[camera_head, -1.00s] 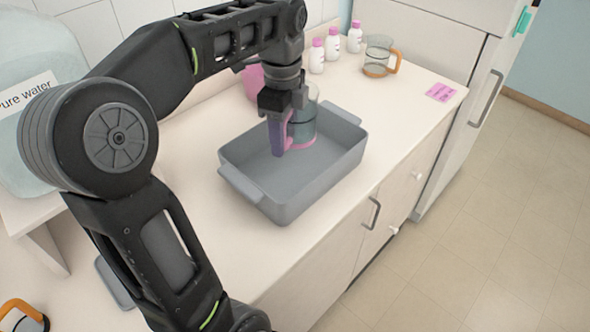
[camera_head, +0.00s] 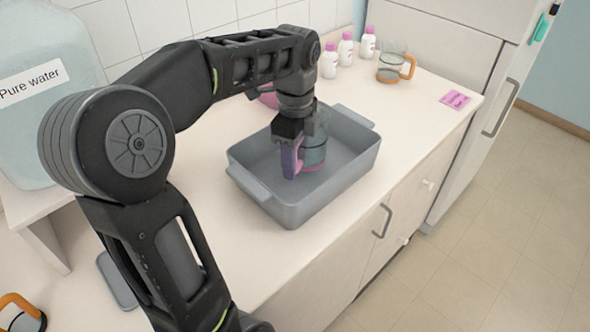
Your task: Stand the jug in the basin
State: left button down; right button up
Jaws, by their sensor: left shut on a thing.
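The jug (camera_head: 315,152) is a clear glass vessel with a pink base and a purple handle (camera_head: 288,162). My left gripper (camera_head: 290,141) is shut on the handle, above the grey basin (camera_head: 319,196). The jug looks upright, with its lower part inside the basin's walls. I cannot tell whether its base touches the basin floor. The gripper and wrist hide part of the jug's upper left side. My right gripper is not in view.
Several white bottles with pink caps (camera_head: 345,50) and an orange-handled jug (camera_head: 393,64) stand at the back. A pink card (camera_head: 455,99) lies to the right. A pink object (camera_head: 268,97) is partly hidden behind my arm. A large water container (camera_head: 40,95) stands at left.

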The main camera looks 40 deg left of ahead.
pick_arm(q)
jog(key=shift+f, duration=1.8)
jog(key=shift+f, duration=0.1)
jog(key=c, duration=0.7)
grip_release()
notch_tip(320, 180, up, 8)
jog(key=shift+f+p, duration=0.25)
jog(key=shift+p, duration=0.25)
notch_tip(320, 180, up, 5)
jog(key=p, duration=0.4)
jog(key=shift+f, duration=0.15)
